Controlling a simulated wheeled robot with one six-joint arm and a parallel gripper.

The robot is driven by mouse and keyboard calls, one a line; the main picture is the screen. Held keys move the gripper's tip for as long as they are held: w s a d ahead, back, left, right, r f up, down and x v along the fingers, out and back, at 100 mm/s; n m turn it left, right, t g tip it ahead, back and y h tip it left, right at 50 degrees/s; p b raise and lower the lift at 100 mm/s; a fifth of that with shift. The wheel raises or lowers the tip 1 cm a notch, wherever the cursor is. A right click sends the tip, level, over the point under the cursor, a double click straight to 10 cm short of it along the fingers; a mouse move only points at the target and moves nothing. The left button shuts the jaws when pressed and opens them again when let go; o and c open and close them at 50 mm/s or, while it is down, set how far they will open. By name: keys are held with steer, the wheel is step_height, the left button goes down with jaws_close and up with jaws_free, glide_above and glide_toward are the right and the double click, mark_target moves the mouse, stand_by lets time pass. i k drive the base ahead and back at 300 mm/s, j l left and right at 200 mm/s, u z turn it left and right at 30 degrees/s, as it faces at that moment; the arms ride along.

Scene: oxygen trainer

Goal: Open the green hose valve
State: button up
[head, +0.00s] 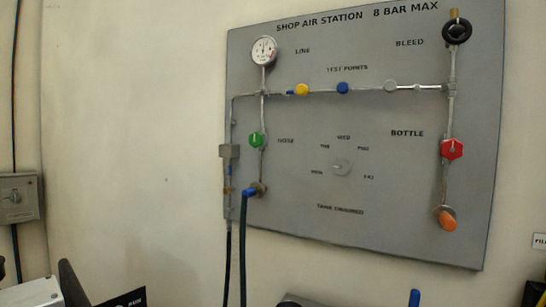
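The green hose valve (256,140) is a small green knob on a vertical pipe at the left of the grey wall panel (400,225), beside the label HOSE. A blue-ended hose fitting (251,191) sits below it, with a dark hose (242,250) hanging down. I cannot tell from the knob's look whether the valve is open or shut. I cannot make out my gripper in this view, and nothing is touching the valve.
The panel also carries a gauge (264,50), a black bleed knob (457,31), a red bottle valve (452,149), an orange fitting (446,219) and a selector dial (341,167). A grey box (18,197) is on the left wall. Partly cut-off objects line the bottom edge.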

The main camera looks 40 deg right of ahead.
mark_target(255, 140)
steer(key=l+z, duration=0.1)
steer(key=z, duration=0.75)
steer(key=l+z, duration=0.15)
steer(key=z, duration=0.25)
